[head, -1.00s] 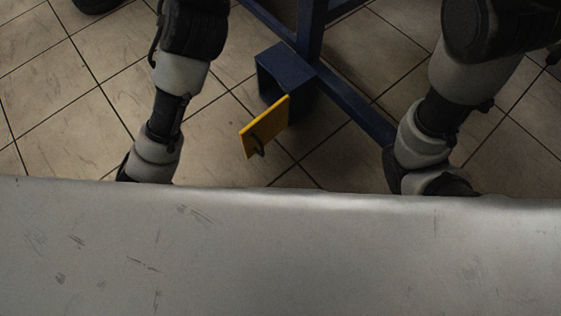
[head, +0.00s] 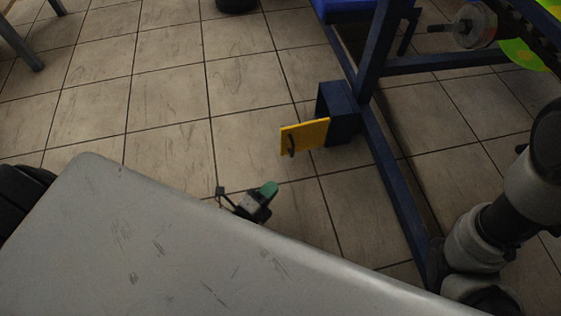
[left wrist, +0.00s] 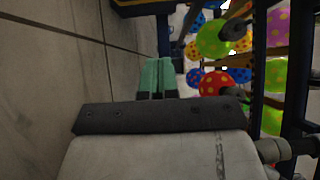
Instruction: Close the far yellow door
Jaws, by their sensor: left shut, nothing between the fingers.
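The yellow door (head: 306,134) with a dark handle stands swung open from the small dark blue box (head: 340,112) low on the blue frame. My left gripper (head: 268,189) with green fingertips is low over the floor, nearer than the door and a little to its left, apart from it. In the left wrist view the green fingers (left wrist: 157,77) are together and empty. A dark blue part with a yellow edge (left wrist: 145,5) shows beyond them at the top. My right arm shows at the right of the head view, but its gripper is hidden.
The blue frame (head: 375,60) rises behind the box, with a long bar (head: 395,190) running along the floor. A grey surface of mine fills the near foreground. Tiled floor left of the door is clear.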

